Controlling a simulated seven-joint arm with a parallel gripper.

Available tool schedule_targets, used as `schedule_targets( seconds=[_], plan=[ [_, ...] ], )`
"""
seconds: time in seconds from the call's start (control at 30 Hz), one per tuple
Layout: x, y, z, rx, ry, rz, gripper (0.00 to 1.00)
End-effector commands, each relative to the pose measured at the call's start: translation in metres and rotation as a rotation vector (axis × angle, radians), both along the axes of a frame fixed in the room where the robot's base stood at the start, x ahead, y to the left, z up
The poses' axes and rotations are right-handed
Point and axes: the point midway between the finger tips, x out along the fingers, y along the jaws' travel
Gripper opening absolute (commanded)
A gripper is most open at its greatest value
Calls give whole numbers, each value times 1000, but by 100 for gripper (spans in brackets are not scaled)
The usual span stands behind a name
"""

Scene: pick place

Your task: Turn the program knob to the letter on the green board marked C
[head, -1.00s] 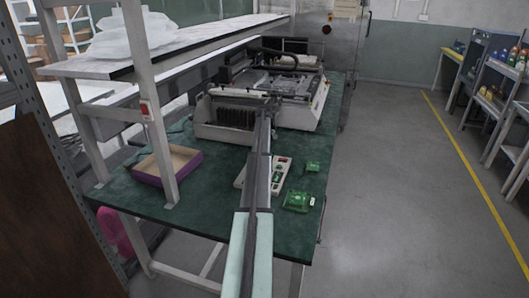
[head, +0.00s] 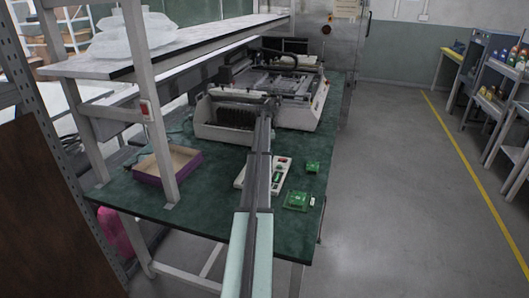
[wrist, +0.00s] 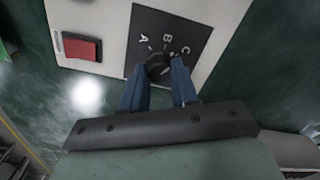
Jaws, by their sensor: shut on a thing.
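The program knob (wrist: 157,66) is a dark round knob on a black plate with the letters A, B and C, seen in the wrist view. My gripper (wrist: 160,72) has its two blue fingers closed around the knob, one on each side. Where the knob points is hard to make out. The plate is part of a white control panel (wrist: 84,14) with a red button (wrist: 82,48). In the head view the panel (head: 282,170) lies on the green table, partly behind my arm. Green boards (head: 297,201) and (head: 313,168) lie right of it; their markings are too small to read.
A purple-sided box (head: 168,164) sits on the left of the green table (head: 205,210). A large white machine (head: 300,107) stands behind the panel.

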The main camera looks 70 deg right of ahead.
Motion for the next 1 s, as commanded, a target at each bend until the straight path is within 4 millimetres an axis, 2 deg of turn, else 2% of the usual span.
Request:
schedule_targets(
  seconds=[0.4, 0.97, 1.0],
  plan=[
    [0, 0, 0, 0, 0, -199, 0],
    [0, 0, -1, 0, 0, -229, 0],
    [0, 0, -1, 0, 0, -228, 32]
  ],
)
